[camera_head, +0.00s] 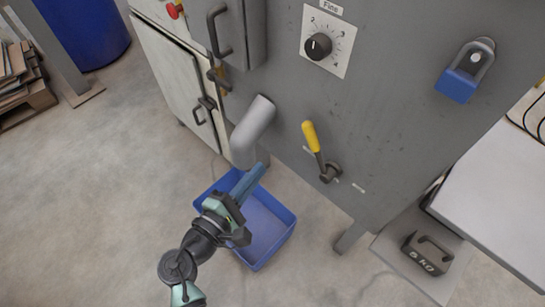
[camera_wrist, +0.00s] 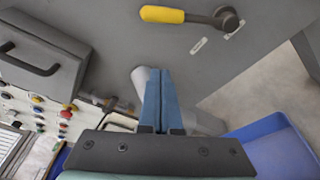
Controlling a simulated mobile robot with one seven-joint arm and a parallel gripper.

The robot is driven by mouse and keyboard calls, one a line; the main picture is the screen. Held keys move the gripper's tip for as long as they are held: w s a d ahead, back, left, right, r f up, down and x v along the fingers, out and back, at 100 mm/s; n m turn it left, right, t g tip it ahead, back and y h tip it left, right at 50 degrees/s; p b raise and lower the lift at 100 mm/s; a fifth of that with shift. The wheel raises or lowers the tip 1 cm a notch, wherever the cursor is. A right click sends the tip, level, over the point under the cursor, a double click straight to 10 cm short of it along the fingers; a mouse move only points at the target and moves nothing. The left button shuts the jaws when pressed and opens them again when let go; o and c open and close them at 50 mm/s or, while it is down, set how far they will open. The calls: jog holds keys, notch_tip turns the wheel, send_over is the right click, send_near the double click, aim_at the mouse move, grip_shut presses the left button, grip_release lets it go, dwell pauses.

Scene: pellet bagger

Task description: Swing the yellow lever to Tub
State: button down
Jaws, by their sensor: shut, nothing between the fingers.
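The yellow lever (camera_head: 311,137) is on the grey machine front, right of the grey spout. Its yellow grip points up and a little left from its dark pivot (camera_head: 329,173). In the wrist view the yellow grip (camera_wrist: 162,14) lies at the top, with the pivot (camera_wrist: 227,18) to its right. Small pale labels sit by the pivot, too small to read. My gripper (camera_head: 259,168) is shut and empty, with its blue fingers just below the spout mouth, left of and apart from the lever. The fingers (camera_wrist: 157,72) point up in the wrist view.
The grey spout (camera_head: 252,130) juts out close to my fingertips. A blue tub (camera_head: 280,235) stands on the floor below it. A "Fine" dial (camera_head: 318,47) and a blue padlock (camera_head: 465,75) are higher on the machine. A 5 kg weight (camera_head: 428,252) stands at right.

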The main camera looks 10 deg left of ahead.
aim_at(317, 152)
jog(key=w+d, duration=0.7)
jog(key=shift+w+d+r, duration=0.2)
jog(key=shift+w+r, duration=0.2)
jog(key=shift+b, duration=0.4)
jog(key=shift+s+d+r+m, duration=0.2)
jog(key=shift+d+m, duration=0.05)
jog(key=shift+m, duration=0.05)
